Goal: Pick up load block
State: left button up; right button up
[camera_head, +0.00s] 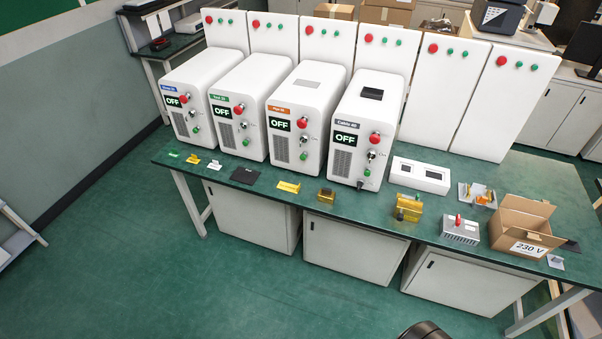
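A grey finned metal block (460,230) with a red piece on top sits near the front edge of the green-topped bench (345,222), right of centre. A yellow block (408,207) with a dark part stands to its left. No label shows which one is the load block; the finned one looks most like it. Neither of my grippers can be made out. Only a dark rounded part (425,331) shows at the bottom edge, far in front of the bench, and I cannot tell what it is.
An open cardboard box (522,226) marked 230 V stands right of the finned block. A small tray (477,195) and a white two-window box (421,176) are behind. White machines reading OFF (361,130) fill the back left. The floor (250,295) in front is clear.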

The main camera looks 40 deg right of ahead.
aim_at(326, 194)
jog(key=i, duration=1.4)
jog(key=z, duration=1.45)
